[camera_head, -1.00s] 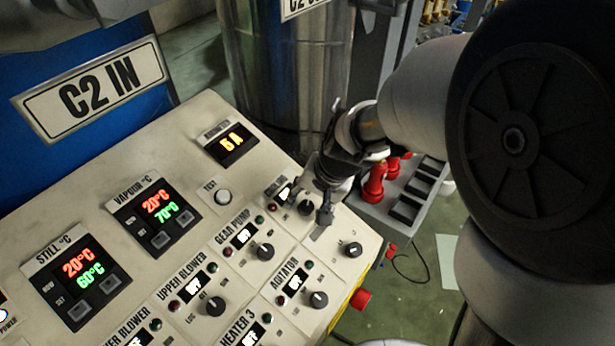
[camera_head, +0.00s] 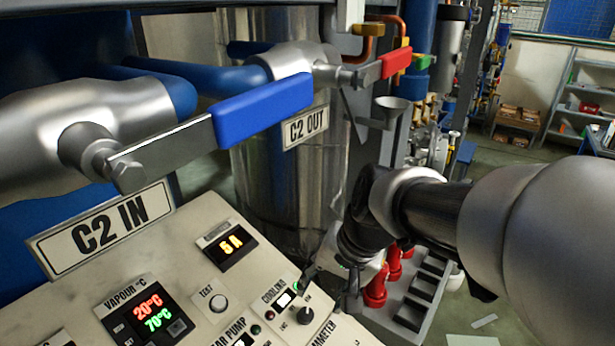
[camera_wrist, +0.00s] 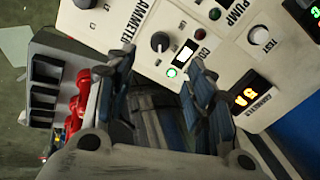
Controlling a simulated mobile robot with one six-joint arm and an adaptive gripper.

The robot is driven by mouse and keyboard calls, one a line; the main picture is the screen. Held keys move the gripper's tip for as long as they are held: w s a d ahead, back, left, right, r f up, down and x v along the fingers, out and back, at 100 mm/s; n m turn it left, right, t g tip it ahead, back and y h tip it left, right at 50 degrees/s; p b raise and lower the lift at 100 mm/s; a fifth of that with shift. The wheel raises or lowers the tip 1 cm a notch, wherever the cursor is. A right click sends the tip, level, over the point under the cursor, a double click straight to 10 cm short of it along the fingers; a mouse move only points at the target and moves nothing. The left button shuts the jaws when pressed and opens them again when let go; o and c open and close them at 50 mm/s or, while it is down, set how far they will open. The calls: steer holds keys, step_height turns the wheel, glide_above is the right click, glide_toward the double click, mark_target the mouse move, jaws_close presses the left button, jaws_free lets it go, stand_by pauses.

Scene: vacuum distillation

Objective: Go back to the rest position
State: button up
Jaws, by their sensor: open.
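My gripper (camera_head: 330,288) is open and empty near the right edge of the sloping control panel (camera_head: 190,262). Its two fingers also show apart in the wrist view (camera_wrist: 162,78), over the panel's edge. The cooling knob (camera_head: 305,316) is just below the gripper in the head view. It also shows in the wrist view (camera_wrist: 160,42), beyond the fingertips. Beside it are a lit display (camera_head: 285,299) and a lit green lamp (camera_wrist: 171,72). I cannot tell the exact gap between fingers and panel.
The blue-handled valve (camera_head: 262,110) and the red-handled valve (camera_head: 396,62) stand above the panel. A steel tank (camera_head: 285,190) is behind it. Red fittings (camera_head: 376,290) and a grey rack of black slots (camera_head: 425,290) are close right of the gripper. Open floor lies farther right.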

steer(key=s+d+f+n+t+h+b, duration=0.1)
steer(key=s+d+f+n+b, duration=0.1)
steer(key=s+d+f+b, duration=0.2)
steer(key=s+d+f+n+h+b, duration=0.1)
steer(key=s+d+f+b, duration=0.4)
steer(key=s+f+b, duration=0.6)
steer(key=shift+s+d+n+t+h+b, duration=0.3)
steer(key=shift+s+n+t+h+b, duration=0.15)
steer(key=shift+s+b, duration=0.6)
steer(key=shift+w, duration=0.2)
stand_by(0.6)
